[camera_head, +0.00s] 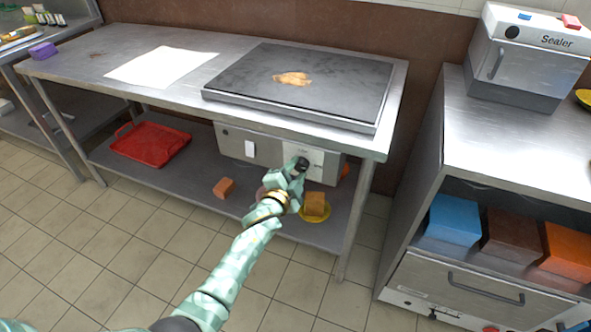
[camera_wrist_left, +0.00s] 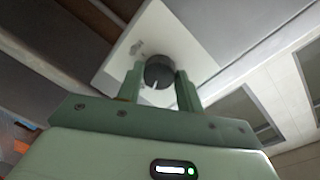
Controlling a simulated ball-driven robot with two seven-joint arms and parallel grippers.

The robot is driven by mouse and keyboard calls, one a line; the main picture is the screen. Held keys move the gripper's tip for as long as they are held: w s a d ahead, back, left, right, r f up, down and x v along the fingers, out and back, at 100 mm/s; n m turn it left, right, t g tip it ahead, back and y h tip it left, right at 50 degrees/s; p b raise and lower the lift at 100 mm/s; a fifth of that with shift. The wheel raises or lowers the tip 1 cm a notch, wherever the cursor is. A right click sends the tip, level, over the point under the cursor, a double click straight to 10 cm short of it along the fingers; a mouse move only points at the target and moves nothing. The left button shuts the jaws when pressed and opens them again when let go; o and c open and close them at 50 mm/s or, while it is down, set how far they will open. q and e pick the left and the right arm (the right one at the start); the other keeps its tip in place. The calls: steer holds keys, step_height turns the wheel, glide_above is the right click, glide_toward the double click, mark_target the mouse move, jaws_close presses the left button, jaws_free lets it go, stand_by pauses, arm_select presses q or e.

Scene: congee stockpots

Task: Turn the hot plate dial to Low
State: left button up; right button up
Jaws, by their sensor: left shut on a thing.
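The hot plate (camera_head: 330,82) is a dark slab with a brown stain, set into the steel table. Its control box hangs below the table, with a pale panel (camera_head: 317,160) on its front. The black dial is on that panel and shows in the left wrist view (camera_wrist_left: 159,72), with a white pointer line facing the gripper's palm. My left gripper (camera_head: 298,168) is at the panel, its green fingers (camera_wrist_left: 160,82) on either side of the dial, shut on it. The dial's markings are too small to read. My right gripper is not in view.
A white sheet (camera_head: 162,66) lies on the steel table (camera_head: 120,42). The lower shelf holds a red tray (camera_head: 151,142), an orange block (camera_head: 223,187) and a yellow dish (camera_head: 316,214) with a block. A sealer (camera_head: 528,58) stands on the right counter. The tiled floor in front is clear.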

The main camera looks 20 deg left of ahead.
arm_select(q)
steer(key=n, duration=0.2)
steer(key=shift+n+p, duration=0.4)
steer(key=n, duration=0.2)
steer(key=n+p, duration=0.1)
steer(key=n, duration=0.1)
steer(key=shift+s+f+h, duration=0.1)
steer(key=shift+f+h, duration=0.1)
steer(key=shift+h, duration=0.1)
steer(key=n, duration=0.2)
steer(key=shift+n, duration=0.4)
steer(key=n, duration=0.4)
steer(key=shift+d+f+t+p, duration=0.1)
steer(key=shift+f+t+p, duration=0.05)
steer(key=shift+t+p, duration=0.15)
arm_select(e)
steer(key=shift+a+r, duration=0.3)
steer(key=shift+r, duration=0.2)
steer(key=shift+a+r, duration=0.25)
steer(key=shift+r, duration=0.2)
arm_select(q)
steer(key=shift+n, duration=0.3)
steer(key=o, duration=0.7)
steer(key=shift+o, duration=1.4)
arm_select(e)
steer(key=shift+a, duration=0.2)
